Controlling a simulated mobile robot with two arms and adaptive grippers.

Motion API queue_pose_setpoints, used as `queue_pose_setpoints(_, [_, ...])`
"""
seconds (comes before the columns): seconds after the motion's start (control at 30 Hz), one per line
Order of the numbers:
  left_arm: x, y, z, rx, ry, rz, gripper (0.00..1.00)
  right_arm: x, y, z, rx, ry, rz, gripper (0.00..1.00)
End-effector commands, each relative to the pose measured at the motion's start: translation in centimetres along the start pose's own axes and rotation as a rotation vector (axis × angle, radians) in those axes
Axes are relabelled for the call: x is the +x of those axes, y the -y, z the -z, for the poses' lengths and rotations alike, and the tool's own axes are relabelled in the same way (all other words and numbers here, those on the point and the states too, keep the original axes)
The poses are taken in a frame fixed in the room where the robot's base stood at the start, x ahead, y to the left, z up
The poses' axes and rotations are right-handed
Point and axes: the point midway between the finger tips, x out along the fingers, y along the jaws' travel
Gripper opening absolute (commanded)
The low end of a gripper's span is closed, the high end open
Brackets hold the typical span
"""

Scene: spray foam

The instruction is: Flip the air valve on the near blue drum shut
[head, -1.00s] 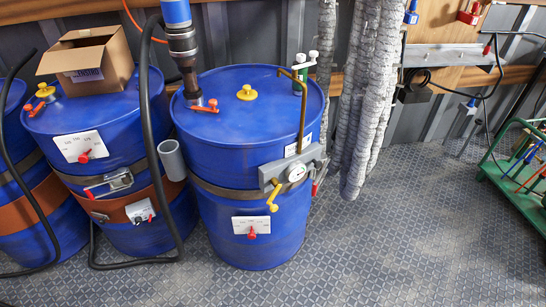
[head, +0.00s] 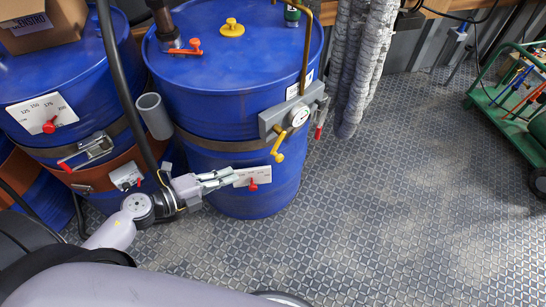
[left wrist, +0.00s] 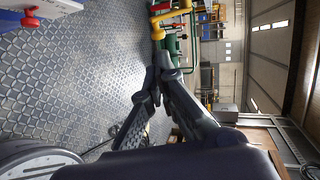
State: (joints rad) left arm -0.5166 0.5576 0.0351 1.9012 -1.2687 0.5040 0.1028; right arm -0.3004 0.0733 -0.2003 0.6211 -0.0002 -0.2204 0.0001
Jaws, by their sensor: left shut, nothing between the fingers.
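The near blue drum (head: 215,110) stands in the middle of the head view. A grey block with a round gauge (head: 299,115) is fixed on its side. A yellow handle (left wrist: 157,28) also shows in the left wrist view, just beyond the fingertips. My left gripper (head: 236,177) is shut and empty in front of the drum, below and left of the lever and apart from it. Its fingers (left wrist: 159,72) converge in the left wrist view. My right gripper is out of view.
A white plate with a red knob (head: 253,185) is beside the left fingertips. A grey tube holder (head: 154,116) and black hose (head: 125,85) are left of the drum. A second blue drum (head: 50,85) stands further left. The floor (head: 400,190) at right is clear up to a green cart (head: 505,105).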

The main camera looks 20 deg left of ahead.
Motion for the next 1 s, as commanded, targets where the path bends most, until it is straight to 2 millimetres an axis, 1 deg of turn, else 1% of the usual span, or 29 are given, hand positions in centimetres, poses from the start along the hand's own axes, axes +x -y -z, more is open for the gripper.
queue_pose_setpoints(0.17, [2.2, 0.3, 0.0, 0.005, -0.001, 0.004, 0.0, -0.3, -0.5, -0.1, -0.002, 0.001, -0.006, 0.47])
queue_pose_setpoints(0.4, [7.4, 0.4, -0.1, 0.002, 0.0, 0.006, 0.0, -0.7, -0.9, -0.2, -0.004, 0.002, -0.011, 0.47])
queue_pose_setpoints(0.6, [11.2, 0.2, -0.1, -0.001, 0.001, 0.004, 0.0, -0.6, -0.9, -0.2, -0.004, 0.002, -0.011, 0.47])
queue_pose_setpoints(0.7, [12.5, 0.1, 0.0, 0.0, 0.001, 0.003, 0.0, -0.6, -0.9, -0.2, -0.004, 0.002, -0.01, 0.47])
queue_pose_setpoints(0.8, [13.3, 0.1, 0.0, 0.0, 0.0, 0.002, 0.0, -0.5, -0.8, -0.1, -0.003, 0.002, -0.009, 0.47])
queue_pose_setpoints(1.0, [13.8, 0.1, 0.0, 0.001, 0.0, 0.002, 0.0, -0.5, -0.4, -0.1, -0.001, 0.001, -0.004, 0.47])
